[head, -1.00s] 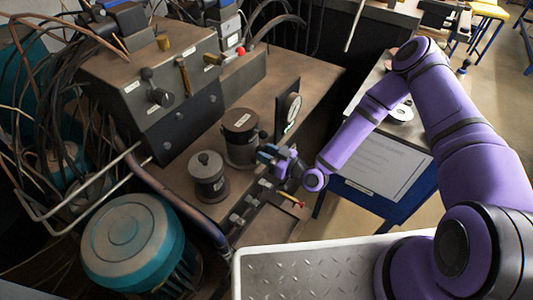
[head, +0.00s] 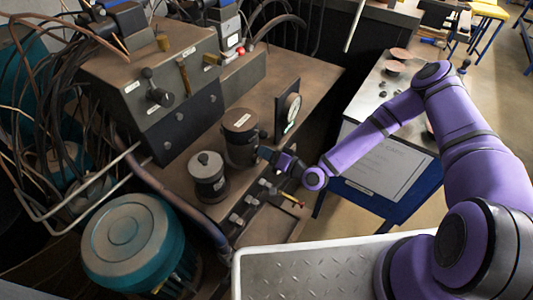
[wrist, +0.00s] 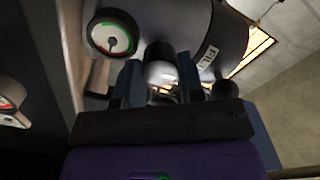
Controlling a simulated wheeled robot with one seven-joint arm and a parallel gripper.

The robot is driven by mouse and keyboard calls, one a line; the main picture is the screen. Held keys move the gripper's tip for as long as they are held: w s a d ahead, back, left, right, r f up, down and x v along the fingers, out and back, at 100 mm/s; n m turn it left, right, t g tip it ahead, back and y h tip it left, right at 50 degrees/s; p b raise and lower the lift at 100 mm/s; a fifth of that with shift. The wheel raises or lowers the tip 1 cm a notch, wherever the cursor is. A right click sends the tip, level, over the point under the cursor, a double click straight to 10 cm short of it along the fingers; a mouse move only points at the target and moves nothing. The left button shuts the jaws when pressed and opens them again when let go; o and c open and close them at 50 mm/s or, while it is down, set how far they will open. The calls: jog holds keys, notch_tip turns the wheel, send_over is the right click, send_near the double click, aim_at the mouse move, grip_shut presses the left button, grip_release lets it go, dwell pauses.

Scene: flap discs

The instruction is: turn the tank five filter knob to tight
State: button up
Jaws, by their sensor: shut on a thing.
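In the wrist view my gripper (wrist: 160,76) is shut on a rounded grey-black knob (wrist: 161,68), which sits between the two fingers. The knob is in front of a grey cylindrical tank (wrist: 192,22) with a white label. In the head view my gripper (head: 264,154) is at the right side of the brown-topped tank (head: 240,148), low on its body. The knob is hidden there by the fingers. The tank's top label is too small to read, and I cannot tell the knob's setting.
A smaller grey tank (head: 208,180) stands to the left. A dial panel (head: 288,116) rises just behind my gripper. A round gauge (wrist: 114,34) and a black ball (wrist: 225,89) are close to the fingers. Several small valves line the bench's front edge. The bench right of the dial is clear.

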jog(key=shift+m, duration=0.7)
jog(key=o, duration=0.9)
jog(key=v, duration=1.1)
jog(key=shift+w, duration=0.1)
